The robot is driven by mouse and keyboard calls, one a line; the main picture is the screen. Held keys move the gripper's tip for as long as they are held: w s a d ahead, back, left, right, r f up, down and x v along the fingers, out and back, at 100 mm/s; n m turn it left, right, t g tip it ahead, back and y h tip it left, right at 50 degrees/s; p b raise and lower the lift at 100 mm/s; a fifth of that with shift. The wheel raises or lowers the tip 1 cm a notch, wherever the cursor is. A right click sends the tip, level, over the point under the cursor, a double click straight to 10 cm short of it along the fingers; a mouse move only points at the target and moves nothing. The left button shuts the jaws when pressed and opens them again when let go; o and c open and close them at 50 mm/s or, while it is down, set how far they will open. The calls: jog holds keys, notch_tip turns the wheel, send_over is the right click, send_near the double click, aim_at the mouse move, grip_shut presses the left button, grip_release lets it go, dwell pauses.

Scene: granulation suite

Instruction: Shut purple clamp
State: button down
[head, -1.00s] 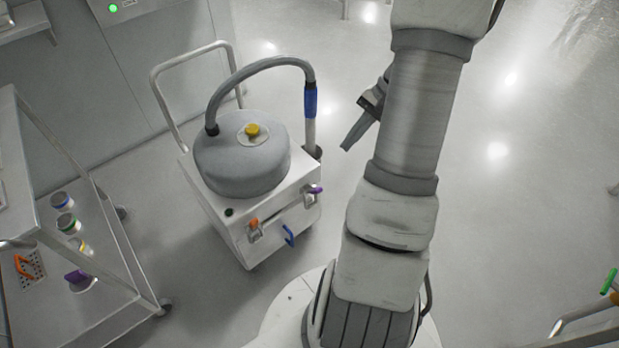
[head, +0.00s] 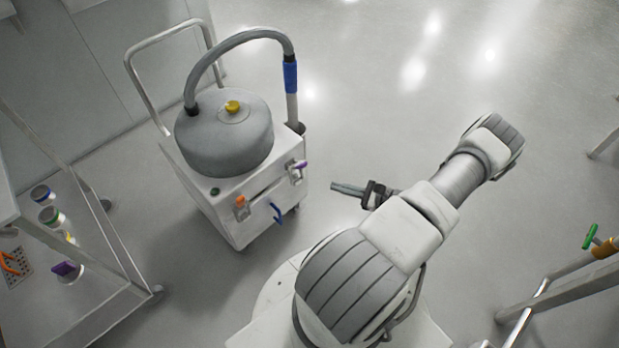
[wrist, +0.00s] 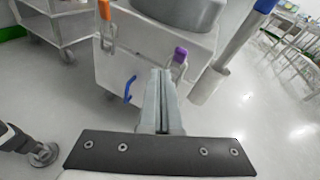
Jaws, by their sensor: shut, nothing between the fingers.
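The purple clamp (head: 299,166) is on the front of a white wheeled vacuum unit (head: 240,202), near its upper right corner. Its purple tip sticks out from a metal latch body; whether it is fastened is too small to tell. In the wrist view the purple clamp (wrist: 179,56) shows just beyond and slightly right of my fingertips. My gripper (head: 336,187) is shut and empty, pointing left toward the unit's front and apart from it. It also shows in the wrist view (wrist: 160,73), its fingers together, overlapping the unit's front in the picture.
An orange clamp (head: 240,203) and a blue handle (head: 277,213) are on the same front face. A grey hose (head: 240,38) arches over the unit's round lid. A trolley with several small containers stands at left. Floor right of the unit is clear.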

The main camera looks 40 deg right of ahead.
notch_tip(320, 180, down, 6)
jog(key=s+m+t+h, duration=0.1)
jog(key=m+t+h, duration=0.25)
jog(key=m, duration=0.25)
jog(key=h+b, duration=0.2)
jog(key=b, duration=0.1)
send_near(298, 166)
jog(key=shift+w+d+f, duration=0.55)
jog(key=shift+w+f, duration=0.95)
jog(key=shift+w, duration=1.5)
jog(key=shift+y, duration=0.25)
